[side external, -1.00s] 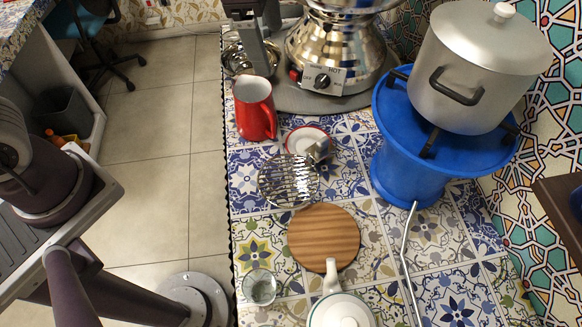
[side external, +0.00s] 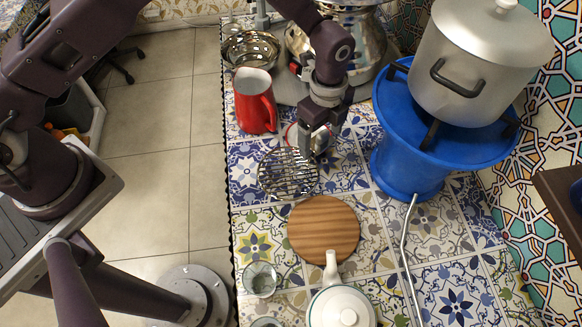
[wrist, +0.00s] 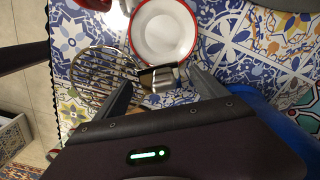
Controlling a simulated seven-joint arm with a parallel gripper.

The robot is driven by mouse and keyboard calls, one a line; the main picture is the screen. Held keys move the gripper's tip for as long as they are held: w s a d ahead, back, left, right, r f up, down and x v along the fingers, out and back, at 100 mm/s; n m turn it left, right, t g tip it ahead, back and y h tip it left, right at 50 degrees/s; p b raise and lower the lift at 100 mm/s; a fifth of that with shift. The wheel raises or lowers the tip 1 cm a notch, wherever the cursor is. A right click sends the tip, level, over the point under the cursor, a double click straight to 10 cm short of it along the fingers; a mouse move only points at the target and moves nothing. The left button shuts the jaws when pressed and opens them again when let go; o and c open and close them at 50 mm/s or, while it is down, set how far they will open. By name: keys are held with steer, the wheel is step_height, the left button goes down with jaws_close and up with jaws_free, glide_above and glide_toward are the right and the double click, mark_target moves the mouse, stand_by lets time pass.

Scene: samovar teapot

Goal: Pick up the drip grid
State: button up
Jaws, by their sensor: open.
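The drip grid (side external: 283,175), a round rack of shiny metal bars, lies on the tiled counter between the red mug and the wooden board. It also shows in the wrist view (wrist: 92,78), at the upper left, beside my left finger. My gripper (side external: 318,148) is open above the counter, just up and right of the grid in the side view. In the wrist view my gripper (wrist: 163,88) has its fingers spread, with a small metal object (wrist: 158,78) showing between them. I see no contact with the grid.
A red-rimmed white saucer (wrist: 163,32) lies close to the grid. A red mug (side external: 255,101), a wooden board (side external: 323,229), a white teapot (side external: 341,306) and a blue stand (side external: 412,165) with a steel pot (side external: 480,60) surround it. The samovar (side external: 365,45) stands behind.

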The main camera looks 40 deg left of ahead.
jaws_close()
steer(key=shift+r, duration=0.1)
